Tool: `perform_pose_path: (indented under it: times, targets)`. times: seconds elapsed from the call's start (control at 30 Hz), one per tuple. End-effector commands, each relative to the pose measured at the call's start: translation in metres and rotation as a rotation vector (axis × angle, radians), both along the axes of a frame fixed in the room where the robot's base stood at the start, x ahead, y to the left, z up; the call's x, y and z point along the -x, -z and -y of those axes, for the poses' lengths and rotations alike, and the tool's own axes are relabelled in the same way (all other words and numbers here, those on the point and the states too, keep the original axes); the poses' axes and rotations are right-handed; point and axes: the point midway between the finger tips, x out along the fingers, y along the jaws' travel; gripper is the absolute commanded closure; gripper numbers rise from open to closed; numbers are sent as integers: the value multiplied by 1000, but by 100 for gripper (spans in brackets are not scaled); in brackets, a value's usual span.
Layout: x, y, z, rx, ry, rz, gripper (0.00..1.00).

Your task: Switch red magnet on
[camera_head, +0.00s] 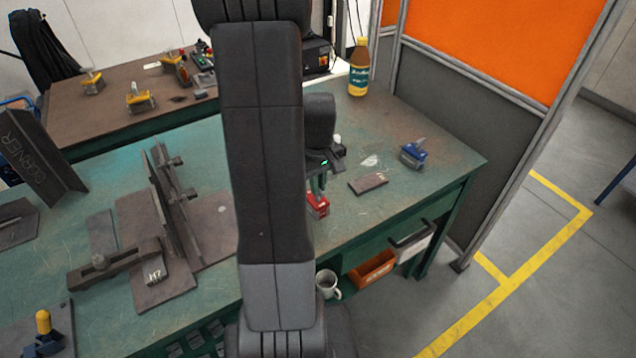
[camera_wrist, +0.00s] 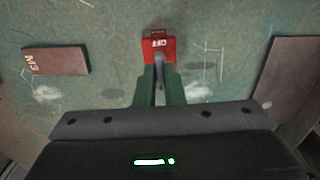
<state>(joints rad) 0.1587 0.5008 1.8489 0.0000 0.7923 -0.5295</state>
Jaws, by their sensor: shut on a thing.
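The red magnet (camera_head: 318,206) sits on the green table, just right of my arm in the head view. The head view also shows my gripper (camera_head: 317,188) directly above the magnet. The fingers hide much of the lever.
A blue magnet (camera_head: 413,153) and a dark plate (camera_head: 368,183) lie to the right on the table (camera_head: 440,165). A bottle (camera_head: 358,68) stands at the back. A clamped fixture (camera_head: 170,205) is left of my arm. A plate marked M3 (camera_wrist: 56,61) lies left of the magnet.

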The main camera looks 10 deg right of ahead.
Motion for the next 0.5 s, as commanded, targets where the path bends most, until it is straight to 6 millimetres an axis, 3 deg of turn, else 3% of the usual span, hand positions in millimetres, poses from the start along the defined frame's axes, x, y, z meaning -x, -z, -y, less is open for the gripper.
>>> perform_pose_path:
  times: [0.03, 0.1, 0.17, 0.5]
  targets:
    - [0, -1, 0, 1, 0, 1, 100]
    - [0, -1, 0, 1, 0, 1, 79]
    - [0, 0, 0, 1, 0, 1, 69]
    - [0, -3, 0, 0, 0, 2, 69]
